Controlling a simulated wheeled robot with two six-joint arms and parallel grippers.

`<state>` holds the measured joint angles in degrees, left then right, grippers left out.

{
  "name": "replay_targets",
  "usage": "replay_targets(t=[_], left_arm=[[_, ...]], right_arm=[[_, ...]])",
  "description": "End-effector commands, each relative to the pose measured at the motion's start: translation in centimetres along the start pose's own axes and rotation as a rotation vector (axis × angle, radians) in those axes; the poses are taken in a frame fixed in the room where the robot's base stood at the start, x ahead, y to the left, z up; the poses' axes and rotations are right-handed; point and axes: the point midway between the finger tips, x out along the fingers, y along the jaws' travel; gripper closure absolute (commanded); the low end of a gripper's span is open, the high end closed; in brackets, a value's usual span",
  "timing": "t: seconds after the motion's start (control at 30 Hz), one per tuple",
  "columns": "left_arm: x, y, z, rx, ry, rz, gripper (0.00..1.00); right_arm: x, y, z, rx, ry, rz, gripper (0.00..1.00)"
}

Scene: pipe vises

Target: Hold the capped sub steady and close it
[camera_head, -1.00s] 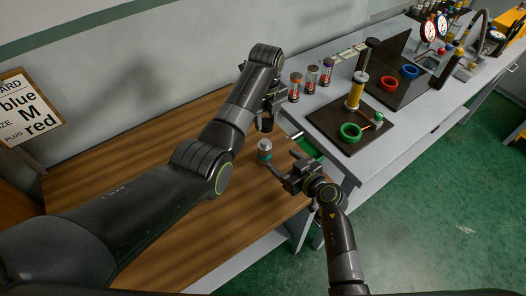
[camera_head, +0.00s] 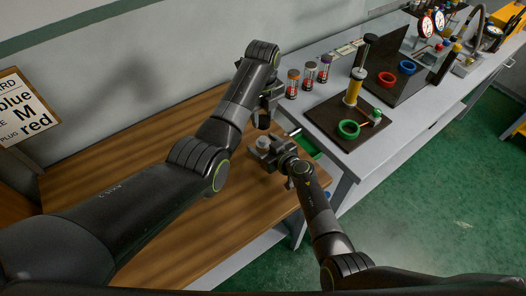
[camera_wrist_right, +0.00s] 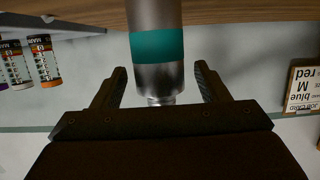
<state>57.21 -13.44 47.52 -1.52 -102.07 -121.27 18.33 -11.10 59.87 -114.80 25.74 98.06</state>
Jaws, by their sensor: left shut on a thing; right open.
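In the right wrist view, where the picture is upside down, the sub (camera_wrist_right: 156,45) shows a teal band and a narrower end at the bottom. My right gripper (camera_head: 262,150) is open, with one finger on each side of the sub; its fingers (camera_wrist_right: 160,72) show gaps to the metal in the right wrist view. My left gripper (camera_head: 262,117) is just behind and above the sub. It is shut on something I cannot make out.
A sign (camera_head: 22,108) stands at left. The wooden table's left part is clear.

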Motion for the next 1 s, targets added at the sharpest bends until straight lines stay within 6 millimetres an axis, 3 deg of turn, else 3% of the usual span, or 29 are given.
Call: replay_targets(t=[0.3,0.73,1.0], left_arm=[[0.0,0.0,0.0,0.000,0.000,0.000,0.85],[0.0,0.0,0.0,0.000,0.000,0.000,0.85],[0.0,0.0,0.0,0.000,0.000,0.000,0.85]], right_arm=[[2.1,0.0,0.0,0.000,-0.001,0.000,0.32],[2.4,0.1,0.0,0.000,-0.002,0.001,0.32],[2.4,0.1,0.0,0.000,-0.002,0.002,0.67]])
